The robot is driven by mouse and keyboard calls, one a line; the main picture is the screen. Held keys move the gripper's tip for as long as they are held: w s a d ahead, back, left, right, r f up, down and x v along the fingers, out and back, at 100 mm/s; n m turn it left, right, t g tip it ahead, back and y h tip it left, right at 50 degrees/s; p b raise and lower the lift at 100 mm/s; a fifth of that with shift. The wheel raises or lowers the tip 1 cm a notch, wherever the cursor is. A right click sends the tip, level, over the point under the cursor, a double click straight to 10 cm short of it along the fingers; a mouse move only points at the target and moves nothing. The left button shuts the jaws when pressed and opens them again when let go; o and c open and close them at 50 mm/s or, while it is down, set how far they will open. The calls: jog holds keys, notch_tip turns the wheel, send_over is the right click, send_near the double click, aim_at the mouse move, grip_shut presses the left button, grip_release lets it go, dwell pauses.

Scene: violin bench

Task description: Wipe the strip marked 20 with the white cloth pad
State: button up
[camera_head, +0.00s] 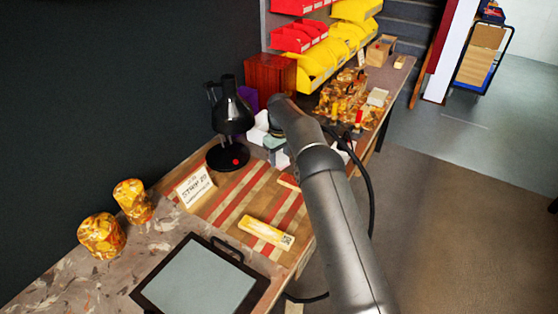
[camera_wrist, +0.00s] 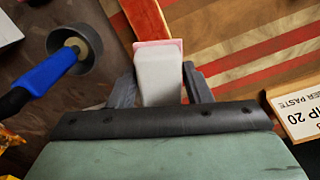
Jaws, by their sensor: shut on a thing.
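My gripper (camera_wrist: 160,88) is shut on a white block with a pink rim (camera_wrist: 158,75), which looks like the white cloth pad. One dark finger is on each side of it. Beyond the pad in the wrist view lies the board with red and tan stripes (camera_wrist: 235,48); I cannot tell whether the pad touches it. The striped board also shows in the head view (camera_head: 240,199). A sign reading STRIP 20 (camera_head: 194,186) stands at its left edge, and shows partly in the wrist view (camera_wrist: 297,107).
A black lamp (camera_head: 231,113) stands behind the board. A yellow block with a code label (camera_head: 266,233) lies on its front part. A blue-handled tool (camera_wrist: 45,72) is left of the pad.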

jog(key=shift+r+p, duration=0.45)
jog(key=shift+r, duration=0.6)
